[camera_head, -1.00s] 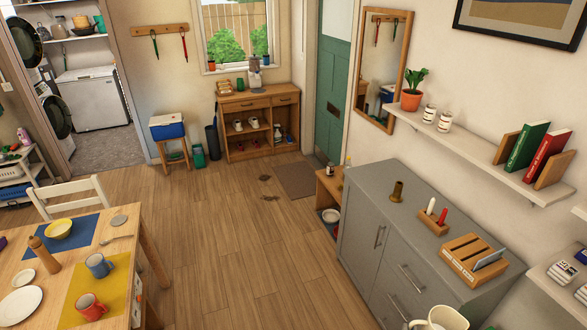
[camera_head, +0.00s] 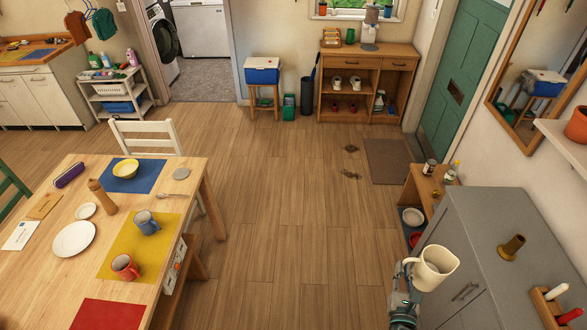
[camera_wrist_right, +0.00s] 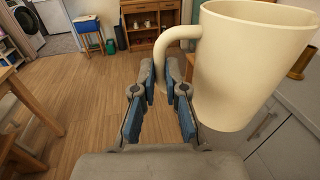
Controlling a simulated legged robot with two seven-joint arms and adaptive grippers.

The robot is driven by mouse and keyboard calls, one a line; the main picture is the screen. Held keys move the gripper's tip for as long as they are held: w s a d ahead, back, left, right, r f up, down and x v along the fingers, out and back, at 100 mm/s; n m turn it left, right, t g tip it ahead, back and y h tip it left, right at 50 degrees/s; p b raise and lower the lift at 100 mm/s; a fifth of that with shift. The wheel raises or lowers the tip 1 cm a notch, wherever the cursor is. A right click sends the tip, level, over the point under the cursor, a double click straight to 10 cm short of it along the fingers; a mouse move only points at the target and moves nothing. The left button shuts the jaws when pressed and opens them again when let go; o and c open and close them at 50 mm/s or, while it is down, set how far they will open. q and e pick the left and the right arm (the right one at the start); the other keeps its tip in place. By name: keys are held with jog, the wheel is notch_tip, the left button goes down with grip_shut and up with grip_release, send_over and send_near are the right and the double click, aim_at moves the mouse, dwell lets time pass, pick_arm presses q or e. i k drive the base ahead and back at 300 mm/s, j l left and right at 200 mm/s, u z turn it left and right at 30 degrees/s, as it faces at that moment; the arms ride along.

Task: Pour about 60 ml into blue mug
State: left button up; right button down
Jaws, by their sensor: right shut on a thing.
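The blue mug (camera_head: 146,222) stands upright on the yellow placemat (camera_head: 122,255) on the table at the left in the head view. My right gripper (camera_head: 405,270) is at the lower right, in front of the grey cabinet and well away from the blue mug. It is shut on the handle of a cream pitcher (camera_head: 434,268). The right wrist view shows the gripper's fingers (camera_wrist_right: 161,85) around the handle, with the pitcher (camera_wrist_right: 245,65) beside them, roughly upright. The pitcher's contents cannot be made out. My left gripper does not show.
A red mug (camera_head: 125,267) stands beside the blue one. Open floor (camera_head: 285,225) lies between table and grey cabinet (camera_head: 500,225).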

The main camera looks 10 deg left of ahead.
aim_at(149, 226)
jog(key=i+j+u, duration=0.1)
jog(key=i+u, duration=0.2)
jog(key=i, duration=0.85)
jog(key=i+l+u, duration=0.25)
jog(key=i, duration=0.9)
jog(key=i+u, duration=0.2)
jog(key=u, duration=0.2)
jog(key=i+u, duration=0.15)
jog(key=u, duration=0.3)
jog(key=i+l+u, duration=0.15)
jog(key=u, duration=0.25)
jog(key=i+u, duration=0.1)
jog(key=u, duration=0.3)
jog(key=l+u, duration=0.15)
jog(key=u, duration=0.3)
jog(key=i+l+u, duration=0.1)
jog(key=u, duration=0.3)
jog(key=l+u, duration=0.15)
jog(key=u, duration=0.3)
jog(key=l+u, duration=0.15)
jog(key=u, duration=0.25)
jog(key=l+u, duration=0.15)
jog(key=u, duration=0.25)
jog(key=l+u, duration=0.2)
jog(key=u, duration=0.25)
jog(key=l+u, duration=0.25)
jog(key=u, duration=0.2)
jog(key=l+u, duration=0.25)
jog(key=u, duration=0.2)
